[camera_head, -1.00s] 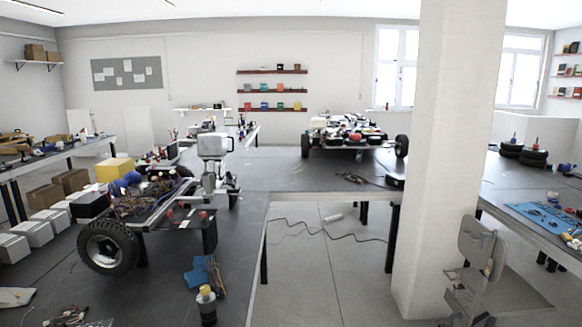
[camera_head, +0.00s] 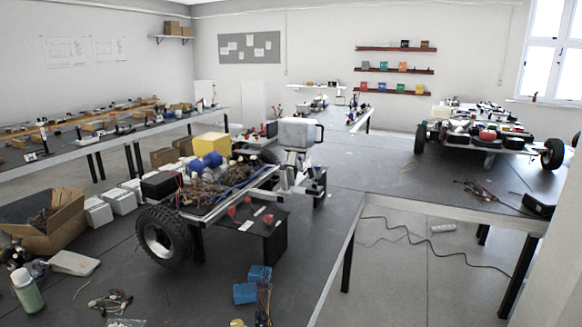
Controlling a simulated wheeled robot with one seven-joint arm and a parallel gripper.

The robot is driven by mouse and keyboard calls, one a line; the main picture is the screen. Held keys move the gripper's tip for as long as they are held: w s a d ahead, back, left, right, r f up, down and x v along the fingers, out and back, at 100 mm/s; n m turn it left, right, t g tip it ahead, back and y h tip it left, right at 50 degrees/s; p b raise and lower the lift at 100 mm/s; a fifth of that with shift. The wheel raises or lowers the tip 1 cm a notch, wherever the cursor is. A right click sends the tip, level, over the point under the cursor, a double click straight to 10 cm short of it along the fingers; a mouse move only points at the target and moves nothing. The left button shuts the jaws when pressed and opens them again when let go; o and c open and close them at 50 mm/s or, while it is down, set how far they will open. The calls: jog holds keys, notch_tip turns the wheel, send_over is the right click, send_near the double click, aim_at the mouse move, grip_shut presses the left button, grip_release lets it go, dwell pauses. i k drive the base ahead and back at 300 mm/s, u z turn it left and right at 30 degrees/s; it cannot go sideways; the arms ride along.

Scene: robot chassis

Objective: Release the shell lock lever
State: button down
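A wheeled robot chassis (camera_head: 206,195) stands on the dark table in the left half of the head view. It has a large black tyre (camera_head: 165,236), exposed wiring, a yellow box (camera_head: 211,146) on top and a white box-shaped head (camera_head: 298,132) on a pale jointed mount at its right end. A second chassis (camera_head: 485,128) stands on the table at the far right, with small parts on top. I cannot make out a shell lock lever on either one at this size. My gripper is not in view.
Blue blocks (camera_head: 252,285), a bottle (camera_head: 28,291), loose wires (camera_head: 110,302) and an open cardboard box (camera_head: 46,222) lie on the near table (camera_head: 160,300). White boxes (camera_head: 119,200) line its left side. A floor gap with a cable (camera_head: 400,236) lies right of the near table. A pale pillar edges the right.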

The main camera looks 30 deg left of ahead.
aim_at(310, 170)
jog(key=u, duration=0.6)
jog(key=i, duration=0.9)
jog(key=z, duration=0.4)
jog(key=i, duration=1.6)
jog(key=u, duration=3.85)
